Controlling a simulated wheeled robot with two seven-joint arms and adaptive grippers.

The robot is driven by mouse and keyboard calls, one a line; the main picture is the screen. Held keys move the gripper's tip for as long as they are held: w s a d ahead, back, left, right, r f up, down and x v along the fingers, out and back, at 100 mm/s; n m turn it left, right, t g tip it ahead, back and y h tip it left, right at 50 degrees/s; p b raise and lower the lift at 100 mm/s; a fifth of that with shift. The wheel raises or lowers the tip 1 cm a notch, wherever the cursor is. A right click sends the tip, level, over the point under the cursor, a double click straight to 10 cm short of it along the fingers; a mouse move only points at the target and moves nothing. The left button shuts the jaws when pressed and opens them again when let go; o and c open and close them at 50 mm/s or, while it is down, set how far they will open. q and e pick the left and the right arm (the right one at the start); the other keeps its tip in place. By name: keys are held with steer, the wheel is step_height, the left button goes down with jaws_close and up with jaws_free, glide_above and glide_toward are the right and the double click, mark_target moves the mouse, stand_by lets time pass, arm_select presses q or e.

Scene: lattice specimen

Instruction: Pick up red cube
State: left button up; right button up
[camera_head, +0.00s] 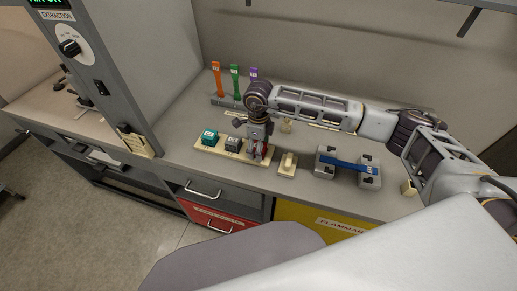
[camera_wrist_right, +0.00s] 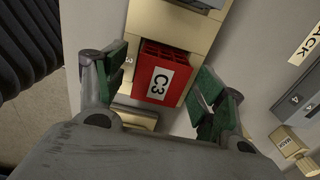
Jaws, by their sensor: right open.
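The red cube (camera_wrist_right: 179,72) carries a white "C3" label and sits in a beige tray (camera_wrist_right: 172,22). In the right wrist view it lies between the two green-padded fingers of my right gripper (camera_wrist_right: 164,80). In the head view my right gripper (camera_head: 259,150) points down over the right end of the tray (camera_head: 203,148) and mostly hides the red cube. My left gripper is not in view.
A green cube (camera_head: 209,138) and a grey cube (camera_head: 233,144) sit in the same tray to the left. A small beige block (camera_head: 288,164) and a grey holder with a blue bar (camera_head: 347,165) stand to the right. Orange (camera_head: 217,79), green and purple upright pieces stand behind.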

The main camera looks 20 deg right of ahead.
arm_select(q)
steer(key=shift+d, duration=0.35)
arm_select(e)
steer(key=shift+f, duration=0.3)
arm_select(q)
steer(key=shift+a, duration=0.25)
arm_select(e)
steer(key=shift+c, duration=0.4)
steer(key=c, duration=1)
steer(key=shift+r, duration=0.15)
step_height(320, 180, up, 8)
steer(key=shift+r+b, duration=0.25)
steer(key=shift+b, duration=0.5)
steer(key=shift+r, duration=0.55)
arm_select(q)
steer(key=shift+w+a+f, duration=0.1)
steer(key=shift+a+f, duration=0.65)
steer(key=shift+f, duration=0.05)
arm_select(e)
steer(key=shift+r, duration=0.1)
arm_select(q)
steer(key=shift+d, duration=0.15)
